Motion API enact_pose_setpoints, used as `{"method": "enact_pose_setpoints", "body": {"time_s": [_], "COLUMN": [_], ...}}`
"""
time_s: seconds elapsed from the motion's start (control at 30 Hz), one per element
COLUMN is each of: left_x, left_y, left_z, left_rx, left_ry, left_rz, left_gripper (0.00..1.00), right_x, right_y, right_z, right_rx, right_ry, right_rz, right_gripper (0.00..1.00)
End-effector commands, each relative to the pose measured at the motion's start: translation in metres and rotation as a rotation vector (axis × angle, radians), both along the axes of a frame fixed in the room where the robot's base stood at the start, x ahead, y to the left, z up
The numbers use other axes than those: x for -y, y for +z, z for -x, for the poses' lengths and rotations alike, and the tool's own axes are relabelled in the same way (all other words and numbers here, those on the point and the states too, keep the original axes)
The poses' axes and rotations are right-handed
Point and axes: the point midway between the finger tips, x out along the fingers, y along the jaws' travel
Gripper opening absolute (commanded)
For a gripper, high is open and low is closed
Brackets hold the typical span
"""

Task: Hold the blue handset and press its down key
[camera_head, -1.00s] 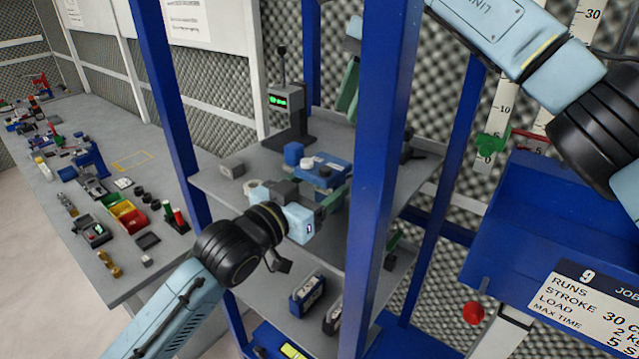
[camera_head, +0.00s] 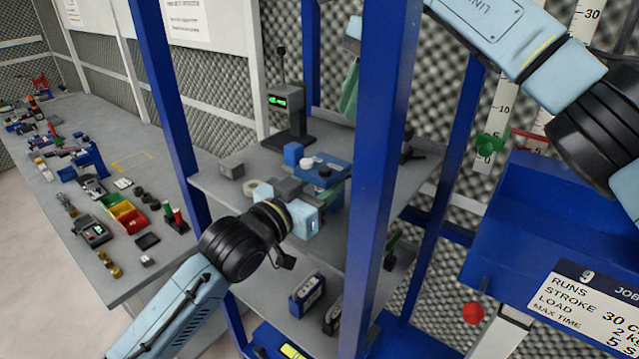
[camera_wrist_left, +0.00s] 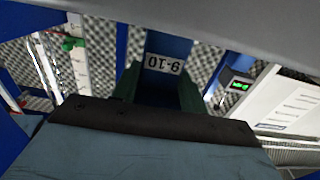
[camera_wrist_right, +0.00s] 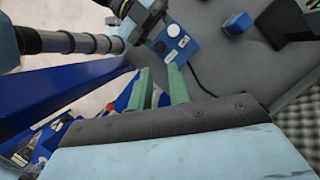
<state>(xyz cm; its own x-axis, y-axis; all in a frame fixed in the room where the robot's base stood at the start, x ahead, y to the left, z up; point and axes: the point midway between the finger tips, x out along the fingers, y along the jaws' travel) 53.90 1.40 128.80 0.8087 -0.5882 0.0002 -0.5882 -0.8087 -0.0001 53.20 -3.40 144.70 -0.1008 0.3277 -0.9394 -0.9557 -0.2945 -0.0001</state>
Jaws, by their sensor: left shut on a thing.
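The blue handset (camera_head: 337,166) has a white round key and a dark round key on its top face. It sits over the upper rack shelf. My left gripper (camera_head: 325,195) is shut at the handset's near side, partly hiding it. In the left wrist view, its green fingers (camera_wrist_left: 164,85) flank a blue surface labelled 9-10; I cannot tell whether that is the handset. The handset also shows in the right wrist view (camera_wrist_right: 180,45), with a cable trailing from it. My right gripper (camera_wrist_right: 160,78) is open with a narrow gap, its tips near the handset; contact is unclear.
A blue block (camera_head: 293,153), a grey block (camera_head: 231,168) and a stand with a green display (camera_head: 288,100) are on the shelf (camera_head: 215,187). A blue rack post (camera_head: 378,150) partly hides my right gripper. A blue bin (camera_head: 520,220) is at right.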

Motion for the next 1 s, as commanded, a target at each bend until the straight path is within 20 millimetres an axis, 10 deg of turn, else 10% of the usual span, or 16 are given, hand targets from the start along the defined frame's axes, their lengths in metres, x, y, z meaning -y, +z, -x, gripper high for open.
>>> {"method": "enact_pose_setpoints", "body": {"time_s": [1.0], "left_x": [-0.0001], "left_y": [-0.0008], "left_z": [0.0], "left_rx": [-0.002], "left_ry": [0.0], "left_rz": [-0.001], "left_gripper": [0.14], "right_x": [0.0], "right_y": [0.0], "right_z": [0.0], "right_rx": [0.0], "right_ry": [0.0], "right_rz": [0.0], "right_gripper": [0.0]}}
